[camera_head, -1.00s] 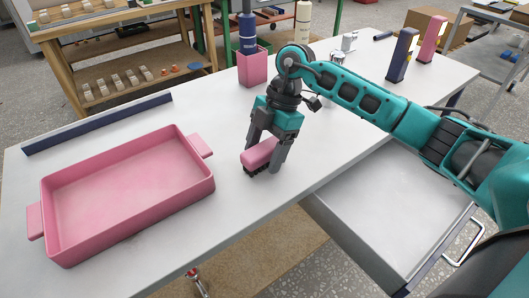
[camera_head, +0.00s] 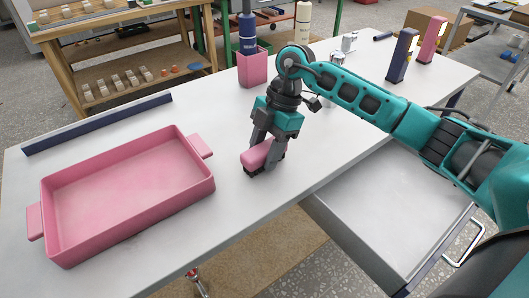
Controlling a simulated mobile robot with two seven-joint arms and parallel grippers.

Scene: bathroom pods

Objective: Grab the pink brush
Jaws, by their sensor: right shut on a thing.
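The pink brush (camera_head: 256,156) has a pink block-shaped back and dark bristles underneath. It is on or just above the white table, right of the pink tray; I cannot tell whether the bristles touch the table. My right gripper (camera_head: 266,153) points down over the brush, with its two dark fingers shut on the brush's sides. The fingers and the gripper hide part of the brush. My left gripper is not in view.
A large pink tray (camera_head: 130,190) with handles stands empty at the left. A dark bar (camera_head: 98,124) lies behind it. A pink square cup (camera_head: 253,70) holds a dark blue bottle (camera_head: 247,33). An open drawer (camera_head: 385,210) juts out at the right. The table between tray and brush is clear.

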